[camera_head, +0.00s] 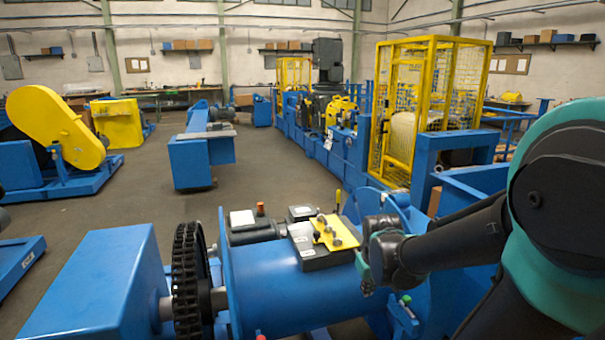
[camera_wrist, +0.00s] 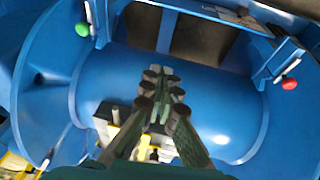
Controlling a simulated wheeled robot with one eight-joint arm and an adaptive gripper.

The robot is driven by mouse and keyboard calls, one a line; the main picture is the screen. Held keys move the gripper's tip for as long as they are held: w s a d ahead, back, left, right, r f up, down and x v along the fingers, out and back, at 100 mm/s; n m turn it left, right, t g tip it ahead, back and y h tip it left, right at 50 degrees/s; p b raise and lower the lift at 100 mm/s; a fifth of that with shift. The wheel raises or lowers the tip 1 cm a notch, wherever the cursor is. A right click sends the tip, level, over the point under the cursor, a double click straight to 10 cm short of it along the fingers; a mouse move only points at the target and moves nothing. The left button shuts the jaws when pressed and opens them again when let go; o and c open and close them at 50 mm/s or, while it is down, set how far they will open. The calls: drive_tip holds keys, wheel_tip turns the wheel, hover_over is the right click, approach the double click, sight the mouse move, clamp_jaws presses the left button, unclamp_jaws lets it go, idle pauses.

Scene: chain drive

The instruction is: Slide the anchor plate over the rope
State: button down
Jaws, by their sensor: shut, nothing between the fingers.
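My gripper (camera_head: 366,272) is at the right end of the blue drum in the head view, beside a grey box on top of it. In the wrist view my gripper (camera_wrist: 162,75) is shut and empty, its fingers over the blue drum surface (camera_wrist: 205,95). A yellow plate (camera_head: 326,233) with several round metal parts lies on the grey box, just left of my gripper. I cannot tell whether it is the anchor plate. No rope can be made out for certain; a pale wound bundle (camera_head: 403,140) shows inside the yellow cage.
A dark chain sprocket (camera_head: 190,280) stands at the drum's left end, next to a blue housing (camera_head: 100,290). A green knob (camera_wrist: 82,29) and a red knob (camera_wrist: 289,83) flank the drum. The yellow mesh cage (camera_head: 431,75) stands behind.

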drive_tip(key=s+d+f+m, duration=0.1)
drive_tip(key=s+f+m, duration=0.25)
drive_tip(key=s, duration=0.35)
drive_tip(key=w+a+r+n+h, duration=0.1)
drive_tip(key=w+r+n+h, duration=0.15)
drive_tip(key=w+n, duration=0.55)
drive_tip(key=n+t+h, duration=0.1)
drive_tip(key=n+h, duration=0.6)
drive_tip(key=n, duration=0.8)
approach(313, 243)
drive_tip(key=x, duration=0.7)
drive_tip(key=shift+a, duration=0.1)
